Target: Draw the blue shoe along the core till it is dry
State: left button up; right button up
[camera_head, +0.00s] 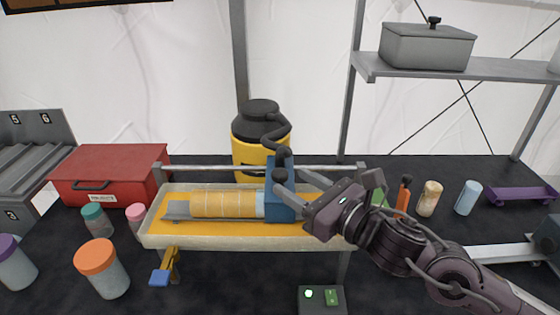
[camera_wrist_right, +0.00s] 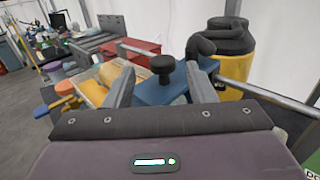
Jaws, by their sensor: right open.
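The blue shoe (camera_head: 283,200) sits at the right part of the core (camera_head: 222,204), a banded yellow cylinder lying along a long tray (camera_head: 190,242). A pale blue stretch of the core shows just left of the shoe. The shoe (camera_wrist_right: 152,93) carries a black knob (camera_wrist_right: 163,68) in the right wrist view. My right gripper (camera_head: 293,182) is open at the shoe, and in the wrist view its fingers (camera_wrist_right: 161,84) stand on either side of the knob. I cannot tell whether they touch it. My left gripper is not in view.
A rail runs behind the tray, with a yellow-and-black canister (camera_head: 248,152) behind it. A red toolbox (camera_head: 110,172) and lidded jars stand at left. Small bottles (camera_head: 429,198) and a purple rack (camera_head: 522,194) are at right. A box with a green light (camera_head: 322,299) lies in front.

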aim_at(285, 175)
jog(key=p+x, duration=0.1)
jog(key=x, duration=0.3)
jog(key=shift+w+d+r, duration=0.1)
jog(key=shift+w, duration=0.1)
jog(key=shift+w+a+p, duration=0.35)
jog(key=shift+w+a, duration=0.05)
jog(key=shift+a, duration=0.1)
jog(key=shift+c, duration=0.7)
jog(key=c, duration=0.5)
grip_shut()
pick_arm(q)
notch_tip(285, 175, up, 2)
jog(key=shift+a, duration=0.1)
pick_arm(e)
jog(key=shift+f, duration=0.2)
